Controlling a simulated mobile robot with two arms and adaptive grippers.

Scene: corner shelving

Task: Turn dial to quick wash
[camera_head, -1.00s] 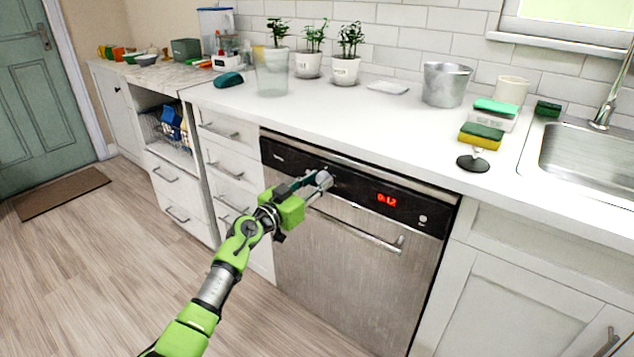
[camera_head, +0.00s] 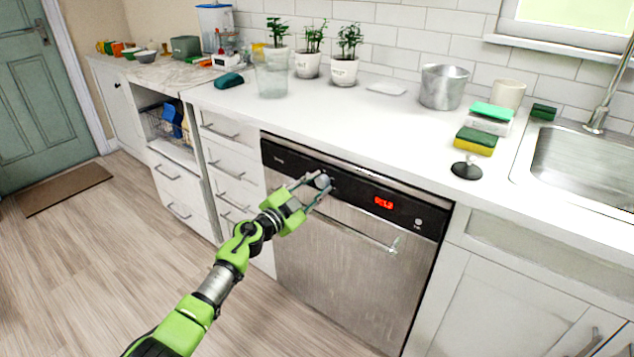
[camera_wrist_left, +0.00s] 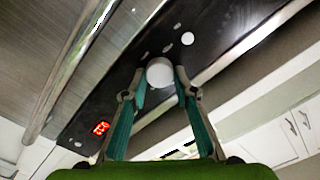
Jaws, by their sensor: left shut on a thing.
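The dishwasher (camera_head: 345,262) has a steel door and a black control panel (camera_head: 358,192) with a red lit display (camera_head: 383,202). A round pale dial (camera_head: 322,181) sits on the panel, left of the display. My left gripper (camera_head: 317,188) reaches the panel, its fingers on either side of the dial. In the left wrist view the dial (camera_wrist_left: 160,72) lies between the two fingertips (camera_wrist_left: 160,80), and the gripper is shut on it. The dial's markings cannot be read. My right gripper is in neither view.
The dishwasher handle (camera_head: 358,230) runs across the door below the panel. The white counter (camera_head: 330,110) above holds potted plants, a metal pot (camera_head: 443,87), sponges (camera_head: 476,140) and a small black stand (camera_head: 467,170). The floor in front is clear.

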